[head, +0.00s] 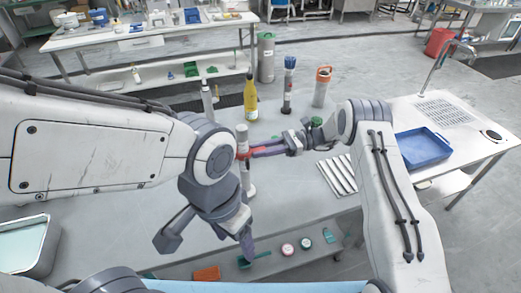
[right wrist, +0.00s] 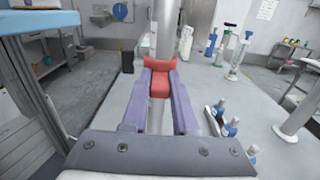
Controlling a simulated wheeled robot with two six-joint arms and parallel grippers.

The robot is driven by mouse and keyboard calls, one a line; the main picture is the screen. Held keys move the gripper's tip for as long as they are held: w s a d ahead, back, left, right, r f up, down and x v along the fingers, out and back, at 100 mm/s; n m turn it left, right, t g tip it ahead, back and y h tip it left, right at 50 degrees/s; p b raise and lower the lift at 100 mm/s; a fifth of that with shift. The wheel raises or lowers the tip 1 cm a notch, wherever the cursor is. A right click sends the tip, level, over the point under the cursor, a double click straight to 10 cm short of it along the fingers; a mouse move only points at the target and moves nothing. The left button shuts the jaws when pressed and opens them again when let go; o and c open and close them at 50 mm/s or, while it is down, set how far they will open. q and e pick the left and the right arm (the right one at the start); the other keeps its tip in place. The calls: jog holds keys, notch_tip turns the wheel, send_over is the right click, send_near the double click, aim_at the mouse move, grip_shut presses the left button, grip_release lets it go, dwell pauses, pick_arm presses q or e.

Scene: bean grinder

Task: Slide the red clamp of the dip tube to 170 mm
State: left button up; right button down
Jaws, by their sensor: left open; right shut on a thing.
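The dip tube (head: 242,133) stands upright on the table, a slim grey-white column partly hidden behind my left arm. Its red clamp (head: 243,155) sits around the upper part. In the right wrist view the red clamp (right wrist: 160,84) lies between the two purple fingers, with the grey tube (right wrist: 167,32) rising behind it. My right gripper (head: 256,152) reaches in from the right and is shut on the clamp. My left gripper (head: 208,243) is open and empty, pointing down, lower and nearer than the tube. No scale marks are readable.
A yellow bottle (head: 250,98), a blue-topped cylinder (head: 288,88) and an orange-topped container (head: 322,88) stand behind the tube. Several light strips (head: 338,174) and a blue tray (head: 422,146) lie to the right. A metal basin (head: 28,243) is at the front left.

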notch_tip(320, 180, down, 5)
jog(key=b, duration=0.3)
jog(key=shift+r, duration=0.15)
jog(key=c, duration=0.7)
grip_release()
jog(key=b+v, duration=0.4)
jog(key=v, duration=0.6)
jog(key=shift+w+d, duration=0.15)
jog(key=shift+d, duration=0.05)
